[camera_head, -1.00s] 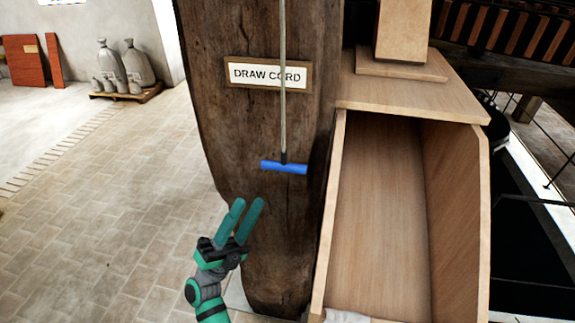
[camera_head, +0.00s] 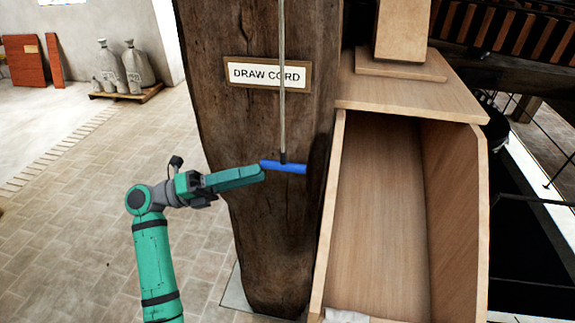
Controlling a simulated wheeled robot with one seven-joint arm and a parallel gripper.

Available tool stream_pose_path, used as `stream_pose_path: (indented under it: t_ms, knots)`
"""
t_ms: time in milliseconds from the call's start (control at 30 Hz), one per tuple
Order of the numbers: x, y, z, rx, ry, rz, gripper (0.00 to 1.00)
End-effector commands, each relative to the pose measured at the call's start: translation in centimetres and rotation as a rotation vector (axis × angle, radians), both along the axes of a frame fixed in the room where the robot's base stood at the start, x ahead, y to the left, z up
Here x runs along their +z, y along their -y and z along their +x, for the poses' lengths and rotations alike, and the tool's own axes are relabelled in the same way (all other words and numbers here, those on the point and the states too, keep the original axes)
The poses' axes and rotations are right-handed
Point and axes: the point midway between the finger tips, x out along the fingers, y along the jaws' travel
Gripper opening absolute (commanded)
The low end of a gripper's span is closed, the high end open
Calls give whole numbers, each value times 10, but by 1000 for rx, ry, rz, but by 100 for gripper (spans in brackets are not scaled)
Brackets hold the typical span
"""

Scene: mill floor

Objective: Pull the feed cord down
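The feed cord (camera_head: 282,95) hangs straight down in front of a thick wooden post. A blue crossbar handle (camera_head: 290,168) is fixed at its lower end, level with the lower part of the post. My gripper (camera_head: 262,174) reaches in from the left, its green fingers pointing right, with the tips at the left end of the blue handle. The fingers overlap in this view, so I cannot tell whether they are apart or closed, or whether they touch the handle.
The wooden post (camera_head: 215,95) carries a "DRAW CORD" sign (camera_head: 245,74). A wooden chute (camera_head: 334,215) stands close on the right of the handle. Sacks on a pallet (camera_head: 150,93) stand far left. The tiled floor (camera_head: 70,200) on the left is clear.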

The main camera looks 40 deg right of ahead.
Motion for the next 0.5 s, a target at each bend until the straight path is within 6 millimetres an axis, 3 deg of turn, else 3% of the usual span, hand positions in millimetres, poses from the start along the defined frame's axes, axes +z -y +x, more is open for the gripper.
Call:
stream_pose_path:
  t_ms: [233, 500]
  knots:
    - [10, 39, -24, -5, 0, -3, 36]
    - [18, 70, -42, -6, 0, -3, 36]
